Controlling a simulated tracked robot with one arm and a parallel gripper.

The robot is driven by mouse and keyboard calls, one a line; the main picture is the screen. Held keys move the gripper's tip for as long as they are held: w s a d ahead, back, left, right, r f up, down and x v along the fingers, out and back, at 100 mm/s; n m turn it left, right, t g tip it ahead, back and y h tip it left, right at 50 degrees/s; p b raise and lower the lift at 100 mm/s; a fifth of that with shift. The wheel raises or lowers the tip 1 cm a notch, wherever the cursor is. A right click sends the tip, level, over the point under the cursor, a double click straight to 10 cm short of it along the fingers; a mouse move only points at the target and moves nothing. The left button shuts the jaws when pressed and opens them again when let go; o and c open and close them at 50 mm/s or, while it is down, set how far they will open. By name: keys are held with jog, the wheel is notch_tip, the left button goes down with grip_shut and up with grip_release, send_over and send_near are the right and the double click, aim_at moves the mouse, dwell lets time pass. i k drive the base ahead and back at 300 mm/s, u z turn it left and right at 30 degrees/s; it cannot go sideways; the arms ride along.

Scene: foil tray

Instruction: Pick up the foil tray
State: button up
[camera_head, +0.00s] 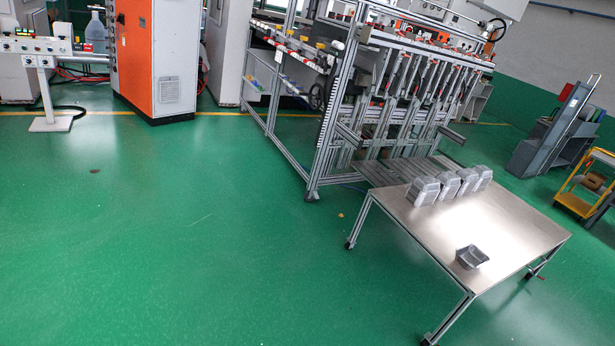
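A single small foil tray (472,257) sits alone on the bare metal table (500,225), near its front edge. It is silver-grey and its hollow inside shows. Several stacks of similar foil trays (450,186) stand in a row along the back of the same table. The table is at the right of the view, some way off. My gripper is not in view.
Green floor (180,230) lies open at the left and front. A metal-framed machine (320,130) stands behind the table. An orange cabinet (138,50) is at the back left. A yellow cart (578,205) and a grey rack (545,145) are at the right.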

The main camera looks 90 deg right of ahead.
aim_at(469, 256)
jog(key=z, duration=0.9)
jog(key=i, duration=0.1)
jog(key=z, duration=2.7)
jog(key=k, duration=0.9)
jog(key=z, duration=0.2)
jog(key=i, duration=0.9)
jog(key=u, duration=0.05)
